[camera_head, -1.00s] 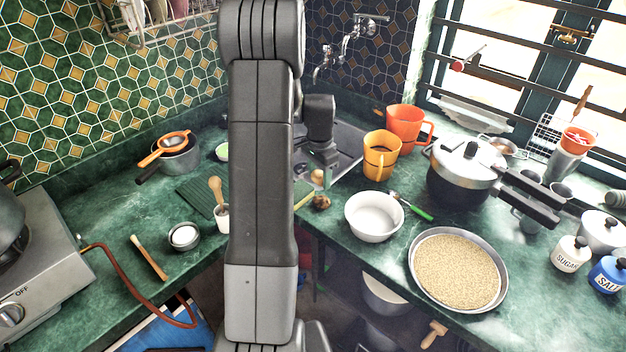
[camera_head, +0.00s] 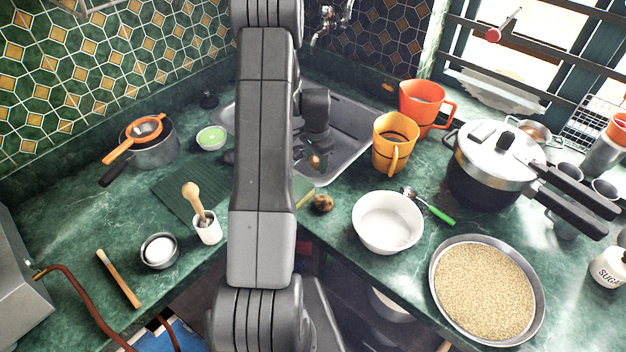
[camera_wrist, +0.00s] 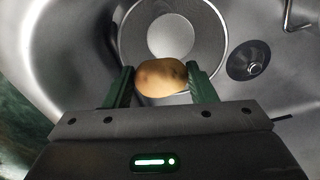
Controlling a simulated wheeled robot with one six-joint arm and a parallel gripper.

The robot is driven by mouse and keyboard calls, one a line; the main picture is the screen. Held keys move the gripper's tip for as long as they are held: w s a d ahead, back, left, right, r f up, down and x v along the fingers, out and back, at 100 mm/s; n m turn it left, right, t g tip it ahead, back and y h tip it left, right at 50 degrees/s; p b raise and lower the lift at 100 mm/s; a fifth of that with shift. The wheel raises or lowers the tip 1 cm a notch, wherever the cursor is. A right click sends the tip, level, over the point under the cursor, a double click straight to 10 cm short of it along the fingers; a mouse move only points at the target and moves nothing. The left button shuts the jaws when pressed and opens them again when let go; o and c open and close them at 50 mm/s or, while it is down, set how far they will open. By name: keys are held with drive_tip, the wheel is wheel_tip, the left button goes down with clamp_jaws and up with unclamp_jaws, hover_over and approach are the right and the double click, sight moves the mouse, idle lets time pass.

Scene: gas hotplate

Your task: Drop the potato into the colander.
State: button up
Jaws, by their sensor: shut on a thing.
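In the wrist view the potato (camera_wrist: 161,78) is a yellow-brown oval with dark spots, pinched between the two green fingertips of my gripper (camera_wrist: 161,86). Beyond it in the sink is the colander (camera_wrist: 215,40), a round grey bowl with a pale disc at its middle. The potato overlaps the colander's near rim in this picture and appears above it. In the head view my gripper (camera_head: 315,160) is small and dark over the sink, with little of the potato showing. The colander is hidden there behind my arm.
The metal sink (camera_head: 350,150) has a drain (camera_wrist: 247,62) right of the colander. A brown round thing (camera_head: 322,203) lies on the counter near the sink's front edge. A white bowl (camera_head: 388,222), yellow mug (camera_head: 395,143) and orange mug (camera_head: 424,106) stand to the right.

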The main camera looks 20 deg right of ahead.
drive_tip(key=shift+f+b, duration=0.95)
drive_tip(key=shift+f, duration=1.7)
drive_tip(key=o, duration=1)
drive_tip(key=shift+o, duration=0.2)
wheel_tip(320, 180, up, 14)
drive_tip(key=shift+f+b, duration=0.1)
drive_tip(key=shift+b, duration=0.5)
